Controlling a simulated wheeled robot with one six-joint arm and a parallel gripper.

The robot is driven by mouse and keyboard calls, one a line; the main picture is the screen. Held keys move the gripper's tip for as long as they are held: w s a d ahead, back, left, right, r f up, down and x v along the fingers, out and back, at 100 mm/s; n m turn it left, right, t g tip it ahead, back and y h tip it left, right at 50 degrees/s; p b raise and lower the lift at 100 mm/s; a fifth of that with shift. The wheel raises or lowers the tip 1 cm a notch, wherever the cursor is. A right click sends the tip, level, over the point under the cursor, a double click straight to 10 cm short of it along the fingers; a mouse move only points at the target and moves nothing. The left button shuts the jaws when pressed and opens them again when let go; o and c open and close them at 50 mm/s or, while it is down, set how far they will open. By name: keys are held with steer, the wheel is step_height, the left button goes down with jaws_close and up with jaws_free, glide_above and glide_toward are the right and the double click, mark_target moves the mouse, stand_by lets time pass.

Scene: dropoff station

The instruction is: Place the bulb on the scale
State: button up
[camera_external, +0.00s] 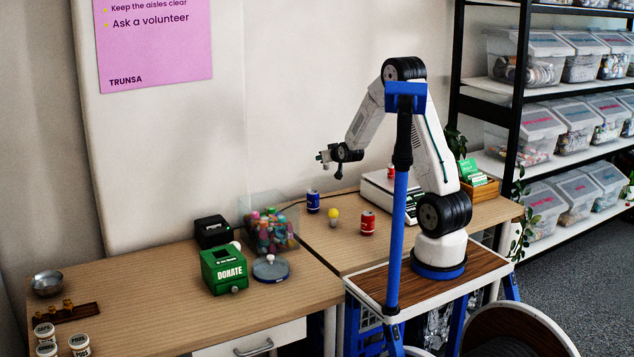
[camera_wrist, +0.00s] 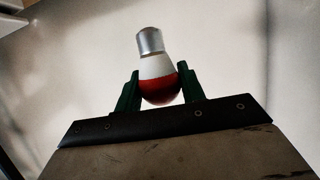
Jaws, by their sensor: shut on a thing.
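My gripper (camera_wrist: 160,92) is shut on a bulb (camera_wrist: 158,68) with a silver cap, a white neck and a red globe. In the wrist view the red globe sits between the green fingers and the cap points away from them. In the external view my gripper (camera_external: 325,157) is raised above the table, left of the scale; the held bulb is too small to make out there. The white scale (camera_external: 377,188) stands at the back of the right table, partly hidden by my arm.
Another red item (camera_external: 390,172) shows by the scale. A clear bin (camera_external: 269,230) and a green donation box (camera_external: 223,269) stand left.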

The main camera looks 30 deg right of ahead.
steer(key=s+d+f+m+h, duration=0.15)
steer(key=s+d, duration=0.35)
steer(key=d, duration=0.7)
steer(key=s+d+f+m+g+h, duration=0.15)
steer(key=s+d, duration=0.35)
steer(key=d, duration=0.6)
steer(key=s+d+m+h, duration=0.2)
steer(key=s+d, duration=0.3)
steer(key=d, duration=0.7)
steer(key=w+d, duration=0.2)
steer(key=w, duration=0.2)
steer(key=w+d+f, duration=0.1)
steer(key=w+d, duration=0.1)
steer(key=w, duration=0.3)
steer(key=w+d, duration=0.2)
steer(key=w, duration=0.3)
steer(key=shift+d+f, duration=0.15)
steer(key=shift+f, duration=1.9)
steer(key=shift+f, duration=0.1)
steer(key=o, duration=0.8)
